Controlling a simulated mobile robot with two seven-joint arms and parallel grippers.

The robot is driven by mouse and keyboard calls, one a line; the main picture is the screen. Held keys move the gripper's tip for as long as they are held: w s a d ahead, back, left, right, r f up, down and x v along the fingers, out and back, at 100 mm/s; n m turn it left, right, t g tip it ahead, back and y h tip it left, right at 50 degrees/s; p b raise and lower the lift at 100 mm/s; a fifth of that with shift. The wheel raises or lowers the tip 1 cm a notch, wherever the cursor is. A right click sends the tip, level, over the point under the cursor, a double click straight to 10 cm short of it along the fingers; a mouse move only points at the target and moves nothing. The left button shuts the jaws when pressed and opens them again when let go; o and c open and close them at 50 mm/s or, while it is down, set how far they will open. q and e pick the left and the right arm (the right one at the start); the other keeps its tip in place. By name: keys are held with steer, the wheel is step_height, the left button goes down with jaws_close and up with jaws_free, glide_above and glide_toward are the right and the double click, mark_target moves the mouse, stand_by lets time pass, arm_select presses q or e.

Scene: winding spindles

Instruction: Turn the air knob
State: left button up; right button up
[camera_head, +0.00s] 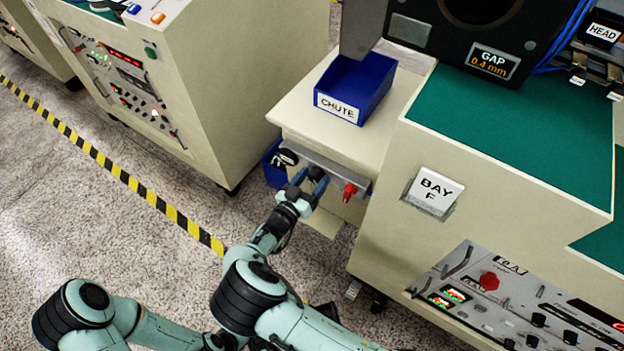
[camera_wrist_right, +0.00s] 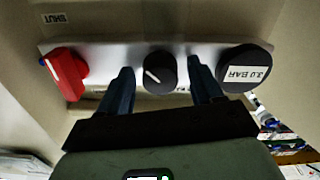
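The air knob, a round black knob with a white pointer line, shows in the right wrist view (camera_wrist_right: 160,73) on a pale metal strip. Its pointer line lies left of centre, slanting toward the upper left. My right gripper (camera_wrist_right: 161,66) is open, with one dark finger on each side of the knob and a visible gap on both sides. In the head view my right gripper (camera_head: 308,180) is at the front of the strip and covers the knob. My left gripper is not in view; only arm links show at the lower left.
A red valve handle (camera_wrist_right: 66,74) is left of the knob, near a SHUT label (camera_wrist_right: 54,18). A black gauge labelled 3.0 BAR (camera_wrist_right: 245,68) is close to the finger on the right. A blue CHUTE bin (camera_head: 357,88) stands above the strip; the BAY F cabinet (camera_head: 385,235) is to the right.

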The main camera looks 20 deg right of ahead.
steer(key=c, duration=0.9)
steer(key=shift+m, duration=0.3)
steer(key=m, duration=0.3)
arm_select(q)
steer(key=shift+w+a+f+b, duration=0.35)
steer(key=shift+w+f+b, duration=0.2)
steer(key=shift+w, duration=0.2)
arm_select(e)
steer(key=shift+m, duration=1.6)
steer(key=o, duration=1.1)
